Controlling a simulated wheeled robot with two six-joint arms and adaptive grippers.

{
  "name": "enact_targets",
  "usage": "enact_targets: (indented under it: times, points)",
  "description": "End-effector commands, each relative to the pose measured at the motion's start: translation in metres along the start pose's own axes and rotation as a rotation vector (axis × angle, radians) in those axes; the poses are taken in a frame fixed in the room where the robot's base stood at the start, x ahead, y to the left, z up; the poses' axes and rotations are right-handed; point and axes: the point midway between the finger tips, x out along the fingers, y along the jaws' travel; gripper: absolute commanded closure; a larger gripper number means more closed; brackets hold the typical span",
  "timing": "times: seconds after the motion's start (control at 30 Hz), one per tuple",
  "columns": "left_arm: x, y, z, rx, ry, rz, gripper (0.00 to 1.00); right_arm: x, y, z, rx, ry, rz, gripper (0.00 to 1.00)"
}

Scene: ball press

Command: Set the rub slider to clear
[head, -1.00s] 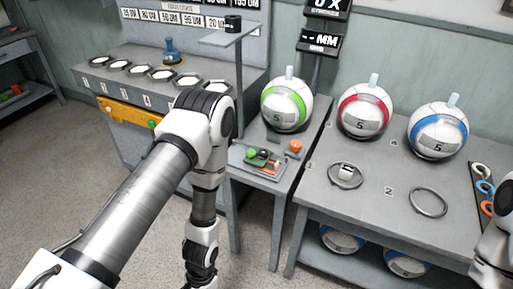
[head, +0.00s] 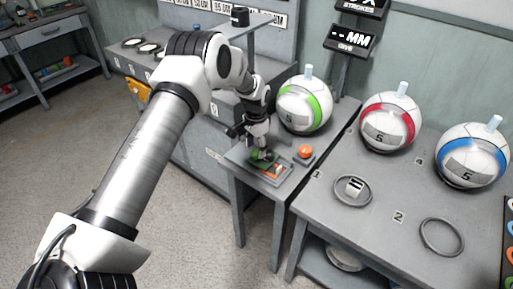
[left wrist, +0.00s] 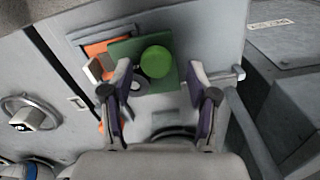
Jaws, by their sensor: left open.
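The rub slider's panel (head: 241,155) sits on the small grey table, with a green part (head: 259,163) and an orange part (head: 274,172). In the left wrist view a round green knob (left wrist: 155,62) stands on a green plate (left wrist: 124,50), with an orange piece (left wrist: 96,47) and a white tab (left wrist: 101,68) to its left. My left gripper (head: 262,152) is right over the panel, pointing down. In the left wrist view its open fingers (left wrist: 159,82) lie on either side of the knob; contact cannot be told. My right gripper is out of view.
An orange button (head: 305,152) sits just right of the panel. A green-striped ball (head: 303,105) stands behind it. Red-striped (head: 388,121) and blue-striped (head: 471,154) balls and two rings (head: 352,190) (head: 442,237) are on the right table. A sign post rises behind.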

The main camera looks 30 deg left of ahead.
Motion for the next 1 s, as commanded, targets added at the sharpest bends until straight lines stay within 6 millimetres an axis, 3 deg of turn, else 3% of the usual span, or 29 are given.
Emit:
enact_targets:
  times: [0.3, 0.33, 0.5, 0.77, 1.0]
  points:
    - [0.011, 0.0, 0.0, -0.001, 0.0, 0.001, 0.41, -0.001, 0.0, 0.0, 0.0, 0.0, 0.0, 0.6]
    - [0.011, 0.0, 0.0, -0.001, 0.0, 0.001, 0.44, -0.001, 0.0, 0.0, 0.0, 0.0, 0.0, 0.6]
    - [0.011, 0.0, 0.0, -0.001, 0.0, 0.0, 1.0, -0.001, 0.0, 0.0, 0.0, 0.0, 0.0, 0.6]
    - [0.012, -0.009, 0.002, -0.003, 0.001, 0.001, 1.0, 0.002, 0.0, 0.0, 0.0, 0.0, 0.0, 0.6]
    - [0.014, -0.059, 0.015, -0.004, 0.003, 0.0, 1.0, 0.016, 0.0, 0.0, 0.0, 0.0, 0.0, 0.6]
